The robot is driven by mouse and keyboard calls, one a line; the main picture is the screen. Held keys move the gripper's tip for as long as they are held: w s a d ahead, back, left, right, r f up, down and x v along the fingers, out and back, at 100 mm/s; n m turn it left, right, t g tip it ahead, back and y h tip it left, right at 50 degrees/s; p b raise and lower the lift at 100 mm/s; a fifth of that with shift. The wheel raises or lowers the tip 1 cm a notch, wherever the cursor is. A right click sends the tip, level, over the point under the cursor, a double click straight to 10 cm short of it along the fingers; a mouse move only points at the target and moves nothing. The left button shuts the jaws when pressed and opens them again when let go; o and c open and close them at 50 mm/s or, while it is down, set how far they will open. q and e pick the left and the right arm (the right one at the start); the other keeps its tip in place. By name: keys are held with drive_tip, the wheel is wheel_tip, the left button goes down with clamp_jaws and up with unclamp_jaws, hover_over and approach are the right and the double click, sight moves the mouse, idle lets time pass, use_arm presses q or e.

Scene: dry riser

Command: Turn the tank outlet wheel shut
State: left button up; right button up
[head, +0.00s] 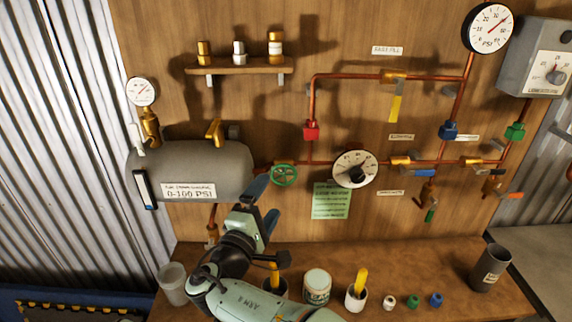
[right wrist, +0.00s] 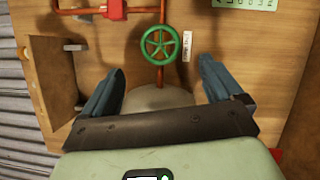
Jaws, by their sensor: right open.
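The green outlet wheel (head: 284,175) sits on the copper pipe just right of the grey tank (head: 205,168) in the head view. It also shows in the right wrist view, at the top middle, as a green spoked wheel (right wrist: 159,43). My right gripper (head: 262,203) is open and empty, a little below and left of the wheel. In the right wrist view my gripper's two blue fingers (right wrist: 160,85) are spread apart, with the wheel beyond them and roughly centred. The fingers do not appear to touch the wheel. My left gripper is not in view.
A round dial (head: 355,169) and a green notice (head: 331,201) lie right of the wheel. A red fitting (head: 311,130) is above it. The bench (head: 232,256) below holds a tin (head: 317,287), a white cup (head: 356,297) and small caps.

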sight(282, 176)
drive_tip(key=p+x, duration=0.3)
drive_tip(key=x, duration=0.7)
drive_tip(key=shift+w+d+r, duration=0.1)
drive_tip(key=shift+w+r, duration=0.05)
drive_tip(key=shift+r, duration=0.05)
drive_tip(key=shift+p+x, duration=0.45)
drive_tip(key=shift+x, duration=0.35)
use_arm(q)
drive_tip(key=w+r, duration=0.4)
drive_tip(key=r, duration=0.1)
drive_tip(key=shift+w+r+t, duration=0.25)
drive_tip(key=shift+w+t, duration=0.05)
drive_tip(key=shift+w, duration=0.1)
use_arm(e)
drive_tip(key=shift+f, duration=0.2)
drive_tip(key=c, duration=1)
